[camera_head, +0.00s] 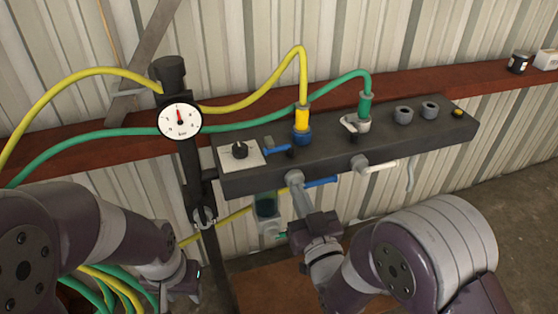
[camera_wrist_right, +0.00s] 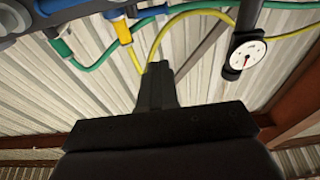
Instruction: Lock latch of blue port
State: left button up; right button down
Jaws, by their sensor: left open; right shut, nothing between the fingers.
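The blue port (camera_head: 302,137) is on top of the dark manifold box, with a yellow hose plug (camera_head: 302,117) standing upright in it. Its blue latch lever (camera_head: 277,150) points left from the port; I cannot tell if it is fully seated. The yellow plug also shows in the right wrist view (camera_wrist_right: 122,32). My right gripper (camera_head: 300,194) is shut and empty, in front of and below the box, close to the blue-handled valve; contact is unclear. Its shut fingers show in the right wrist view (camera_wrist_right: 158,85). My left gripper (camera_head: 190,284) is open, low at the left, away from the port.
A green plug (camera_head: 365,107) sits in the white port (camera_head: 356,124), right of the blue one. A blue valve handle (camera_head: 321,182) and a white one (camera_head: 382,166) project from the box front. A gauge (camera_head: 180,118) on a post stands left. Yellow and green hoses arch behind.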

jog(key=shift+w+f+x, duration=0.1)
jog(key=shift+f+x, duration=0.35)
jog(key=shift+x, duration=1.7)
jog(key=shift+w+f+x, duration=0.1)
jog(key=shift+f+x, duration=0.35)
jog(key=shift+x, duration=1.7)
jog(key=shift+w+f+x, duration=0.1)
jog(key=shift+f+x, duration=0.35)
jog(key=shift+x, duration=1.7)
jog(key=shift+s+a, duration=0.1)
jog(key=shift+a, duration=0.05)
